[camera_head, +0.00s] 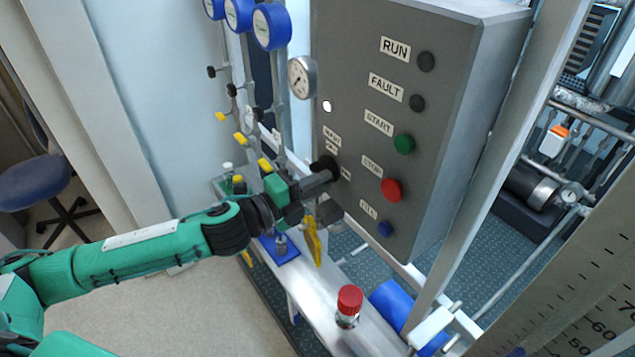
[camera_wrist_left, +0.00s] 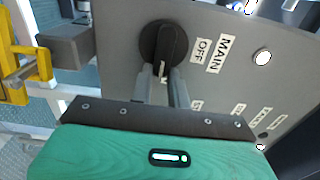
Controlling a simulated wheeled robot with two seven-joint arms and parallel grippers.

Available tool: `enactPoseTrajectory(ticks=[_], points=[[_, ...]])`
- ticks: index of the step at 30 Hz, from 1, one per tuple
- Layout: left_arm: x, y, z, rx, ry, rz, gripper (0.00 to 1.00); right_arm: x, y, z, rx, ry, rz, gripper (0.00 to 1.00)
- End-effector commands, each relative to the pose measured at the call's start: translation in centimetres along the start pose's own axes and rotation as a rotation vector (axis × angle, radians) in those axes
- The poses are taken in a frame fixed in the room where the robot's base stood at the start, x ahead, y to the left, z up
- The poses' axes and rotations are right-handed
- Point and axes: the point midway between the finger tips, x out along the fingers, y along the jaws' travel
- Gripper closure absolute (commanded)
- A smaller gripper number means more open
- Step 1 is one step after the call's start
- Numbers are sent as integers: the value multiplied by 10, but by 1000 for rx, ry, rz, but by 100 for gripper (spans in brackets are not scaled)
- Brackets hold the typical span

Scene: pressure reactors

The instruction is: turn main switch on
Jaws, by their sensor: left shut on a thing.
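The main switch is a black rotary knob (camera_wrist_left: 165,42) on the grey control panel (camera_head: 355,60). Its MAIN label (camera_wrist_left: 225,52) and OFF label (camera_wrist_left: 202,50) are beside it in the wrist view. My left gripper (camera_wrist_left: 164,76) is shut on the knob's handle, with one finger on each side. In the head view my left gripper (camera_head: 332,172) reaches the panel from the left and hides most of the knob. A white lamp (camera_head: 327,106) above the switch is lit; it also shows in the wrist view (camera_wrist_left: 262,57).
Green START (camera_head: 404,143), red STOP (camera_head: 391,189) and blue (camera_head: 385,229) buttons are to the right of my gripper. A yellow handle (camera_head: 312,242) hangs just below it. A red-capped bottle (camera_head: 348,305) stands on the bench. Gauges and valves line the left.

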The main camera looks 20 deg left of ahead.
Motion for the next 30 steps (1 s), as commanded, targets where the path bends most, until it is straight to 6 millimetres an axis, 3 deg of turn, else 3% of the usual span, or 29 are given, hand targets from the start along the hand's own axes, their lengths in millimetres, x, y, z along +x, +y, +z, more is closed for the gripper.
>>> enactPoseTrajectory(ticks=[9,10,13,23,30], points=[[0,0,1,3,-1,0,100,0,-2,0,1,0,-2,35],[0,0,1,3,-1,0,81,0,-2,0,1,0,-2,35],[0,0,1,3,-1,0,61,0,-4,-1,2,1,-4,35],[-2,1,0,1,-1,0,61,1,-4,-1,3,1,-4,35],[-26,5,0,2,-1,3,61,16,-4,1,2,1,-4,35]])
